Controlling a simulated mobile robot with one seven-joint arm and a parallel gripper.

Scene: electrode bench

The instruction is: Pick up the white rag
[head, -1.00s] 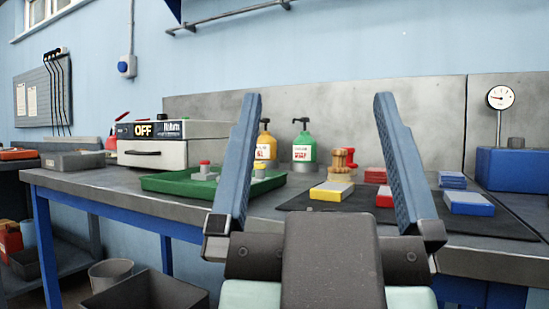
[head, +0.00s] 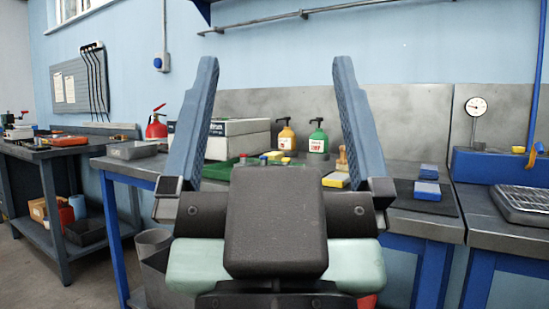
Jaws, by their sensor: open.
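I see no white rag in the head view; my gripper and arm hide part of the bench. My gripper (head: 271,75) is open, with its two blue-grey fingers spread wide and pointing up.
The grey bench (head: 425,222) bears a white box (head: 240,137), yellow (head: 286,138) and green (head: 318,139) pump bottles, and blue-topped blocks (head: 427,191). A second bench (head: 50,151) stands at left. A grey bin (head: 153,245) stands below. Floor (head: 30,275) is clear at lower left.

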